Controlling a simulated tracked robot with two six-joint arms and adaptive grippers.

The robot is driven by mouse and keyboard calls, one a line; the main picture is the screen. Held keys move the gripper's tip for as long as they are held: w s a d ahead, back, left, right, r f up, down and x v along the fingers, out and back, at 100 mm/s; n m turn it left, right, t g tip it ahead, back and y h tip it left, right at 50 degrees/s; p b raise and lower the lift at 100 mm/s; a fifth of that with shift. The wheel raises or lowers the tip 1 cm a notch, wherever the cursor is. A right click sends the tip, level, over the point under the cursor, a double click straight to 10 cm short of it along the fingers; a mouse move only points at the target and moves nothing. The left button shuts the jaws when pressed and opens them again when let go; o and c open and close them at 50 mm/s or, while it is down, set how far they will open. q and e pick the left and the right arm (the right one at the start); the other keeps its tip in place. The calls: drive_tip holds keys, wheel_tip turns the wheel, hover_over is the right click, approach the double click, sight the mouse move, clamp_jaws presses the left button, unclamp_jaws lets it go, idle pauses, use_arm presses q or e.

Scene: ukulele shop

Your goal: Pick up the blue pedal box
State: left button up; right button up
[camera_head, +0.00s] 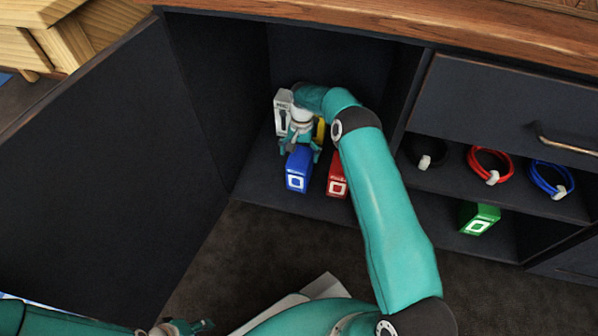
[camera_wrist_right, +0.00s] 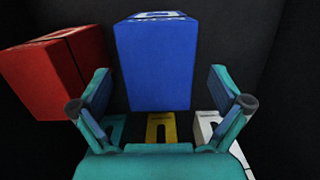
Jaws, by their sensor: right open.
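The blue pedal box (camera_head: 298,172) stands on the floor of the open cabinet compartment. In the wrist view the blue box (camera_wrist_right: 155,62) lies ahead, centred between the spread fingers. My right gripper (camera_head: 300,152) is open just above and behind the blue box, with a finger toward each side of it. It also shows open in the wrist view (camera_wrist_right: 160,88), and I cannot tell whether a finger touches the box. My left gripper (camera_head: 183,328) is at the bottom edge, partly cut off, far from the box.
A red box (camera_head: 337,181) stands close right of the blue one. White (camera_head: 283,110) and yellow (camera_head: 320,130) boxes are behind; a teal one (camera_wrist_right: 113,128) shows in the wrist view. The open door (camera_head: 100,160) bounds the left. A green box (camera_head: 480,217) sits right, below coiled cables.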

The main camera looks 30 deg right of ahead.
drive_tip(key=f, duration=0.1)
drive_tip(key=f+b, duration=0.1)
drive_tip(key=f, duration=0.2)
drive_tip(key=shift+s+a+b, duration=0.25)
drive_tip(key=shift+s+b, duration=0.05)
drive_tip(key=shift+s, duration=0.05)
drive_tip(key=shift+f, duration=0.25)
idle(0.3)
drive_tip(key=c, duration=1.6)
